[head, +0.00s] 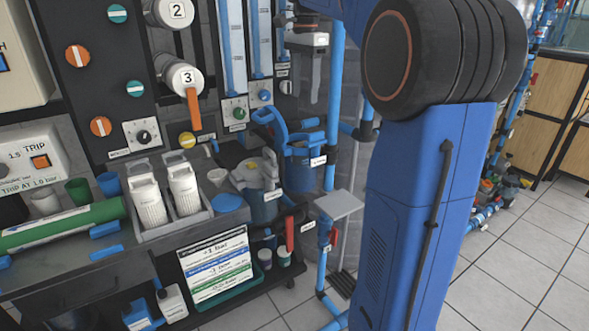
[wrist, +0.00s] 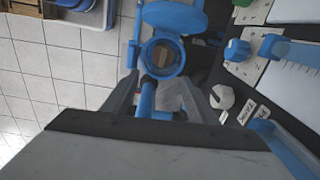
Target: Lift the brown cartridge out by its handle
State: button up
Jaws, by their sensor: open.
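In the wrist view, something brown (wrist: 162,54) shows inside a round blue housing (wrist: 180,65) with its blue lid swung open. I take this to be the brown cartridge; its handle is not clear. In the head view an open blue housing (head: 299,172) stands right of the bench, and the cartridge inside is hidden. My gripper (head: 306,88) is above this housing, fingers pointing down, apart from it. In the wrist view my gripper (wrist: 162,96) is open, its two fingers on either side of the view, with nothing held.
A blue vertical pipe (head: 335,110) stands close to my gripper. A second blue housing (head: 264,205) is nearer the bench. Two white cartridges (head: 149,205) (head: 186,190) stand in a grey tray (head: 172,230). A grey shelf plate (head: 339,204) is lower right. Tiled floor (head: 520,260) is clear at right.

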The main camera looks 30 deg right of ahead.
send_near(302, 142)
jog(key=shift+m, duration=0.3)
notch_tip(302, 142, down, 10)
jog(key=shift+f, duration=0.1)
dwell(0.5)
jog(key=c, duration=0.8)
